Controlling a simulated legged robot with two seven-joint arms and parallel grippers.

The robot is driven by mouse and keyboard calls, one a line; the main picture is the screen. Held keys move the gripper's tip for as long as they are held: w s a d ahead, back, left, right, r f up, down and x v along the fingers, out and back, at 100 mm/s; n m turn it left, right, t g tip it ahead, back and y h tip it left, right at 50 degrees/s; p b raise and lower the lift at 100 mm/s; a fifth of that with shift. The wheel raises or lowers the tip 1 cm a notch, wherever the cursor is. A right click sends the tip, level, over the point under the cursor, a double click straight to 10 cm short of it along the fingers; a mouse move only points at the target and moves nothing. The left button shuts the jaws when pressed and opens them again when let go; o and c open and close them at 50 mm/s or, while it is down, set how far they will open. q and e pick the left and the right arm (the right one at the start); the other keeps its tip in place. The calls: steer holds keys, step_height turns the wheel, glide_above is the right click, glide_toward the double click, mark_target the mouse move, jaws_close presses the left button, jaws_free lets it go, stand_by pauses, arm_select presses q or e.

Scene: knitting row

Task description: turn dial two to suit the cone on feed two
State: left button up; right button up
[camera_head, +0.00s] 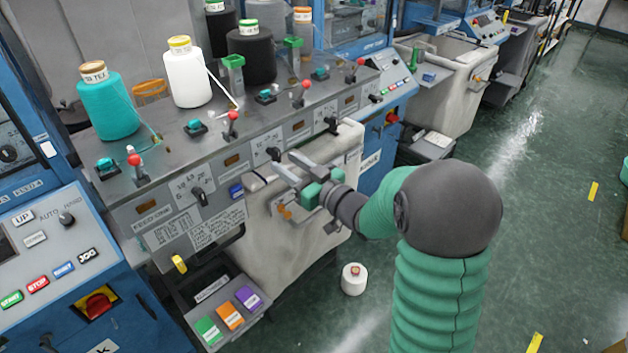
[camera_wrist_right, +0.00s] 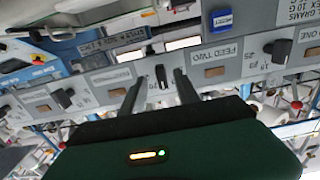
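Dial two (camera_wrist_right: 162,76) is a small dark knob on the grey panel beside the FEED TWO label (camera_wrist_right: 210,50), which appears upside down in the wrist view. In the head view dial two (camera_head: 273,155) is just beyond my right gripper's tips. My right gripper (camera_head: 284,165) is open; in the wrist view its two dark fingers (camera_wrist_right: 157,82) point at the panel, one on each side of the knob. I cannot tell whether they touch it. A white cone (camera_head: 188,78) with a yellow-rimmed top stands second from the left, apparently on feed two. My left gripper is not in view.
A teal cone (camera_head: 107,104) stands left, black cones (camera_head: 251,55) behind right. Neighbouring dials (camera_head: 200,195) (camera_head: 331,124) flank dial two. Red-knobbed levers (camera_head: 231,126) line the shelf. A pale bin (camera_head: 300,225) sits below my gripper; a small white cone (camera_head: 354,280) stands on the floor.

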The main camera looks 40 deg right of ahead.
steer(key=s+d+b, duration=0.1)
steer(key=s+b, duration=0.5)
steer(key=s, duration=0.8)
steer(key=shift+b, duration=0.35)
steer(key=shift+d, duration=0.15)
